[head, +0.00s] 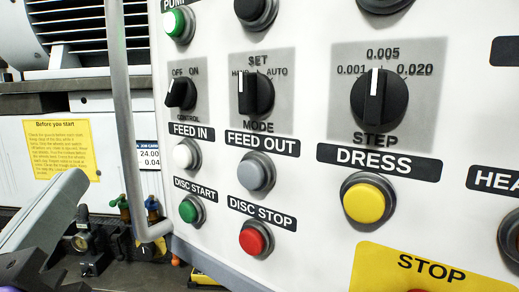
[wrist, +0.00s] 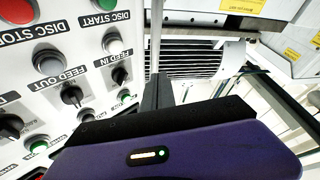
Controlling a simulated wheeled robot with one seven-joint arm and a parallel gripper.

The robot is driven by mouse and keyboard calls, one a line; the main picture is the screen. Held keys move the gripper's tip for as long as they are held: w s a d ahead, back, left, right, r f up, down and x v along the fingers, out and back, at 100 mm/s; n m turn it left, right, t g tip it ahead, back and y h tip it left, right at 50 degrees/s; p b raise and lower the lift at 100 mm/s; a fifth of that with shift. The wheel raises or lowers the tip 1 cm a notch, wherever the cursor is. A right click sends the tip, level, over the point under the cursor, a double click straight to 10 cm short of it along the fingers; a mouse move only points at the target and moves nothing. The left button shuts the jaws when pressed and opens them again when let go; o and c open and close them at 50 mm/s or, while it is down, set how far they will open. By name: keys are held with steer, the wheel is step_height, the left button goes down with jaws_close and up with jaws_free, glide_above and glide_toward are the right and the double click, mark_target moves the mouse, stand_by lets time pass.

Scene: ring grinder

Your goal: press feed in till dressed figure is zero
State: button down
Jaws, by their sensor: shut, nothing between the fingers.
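The white FEED IN button (head: 186,154) is on the pale control panel, under its black label. It also shows upside down in the wrist view (wrist: 111,42). The grey FEED OUT button (head: 256,172) is to its right. My gripper (wrist: 156,96) is shut and empty in the wrist view. Its dark fingers appear beside the panel's edge, apart from the FEED IN button. A dark panel (head: 506,51) is cut off at the right edge. No dressed figure is readable.
The STEP knob (head: 379,98) points up near 0.005. Close below FEED IN are the green DISC START (head: 190,209) and red DISC STOP (head: 255,239) buttons. The yellow DRESS button (head: 367,198) is at right. A grey handrail (head: 122,110) runs along the panel's left edge.

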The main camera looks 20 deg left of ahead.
mark_target(184, 156)
steer(key=shift+f+n, duration=0.1)
steer(key=shift+n, duration=0.8)
steer(key=shift+w+d, duration=0.1)
steer(key=w+d, duration=0.3)
steer(key=w, duration=0.5)
steer(key=shift+w, duration=0.15)
stand_by(1.7)
steer(key=shift+w, duration=0.3)
steer(key=shift+w+d, duration=0.25)
steer(key=shift+w, duration=0.3)
stand_by(1.0)
steer(key=shift+s+a, duration=0.25)
steer(key=shift+s, duration=0.65)
steer(key=shift+s+a, duration=0.1)
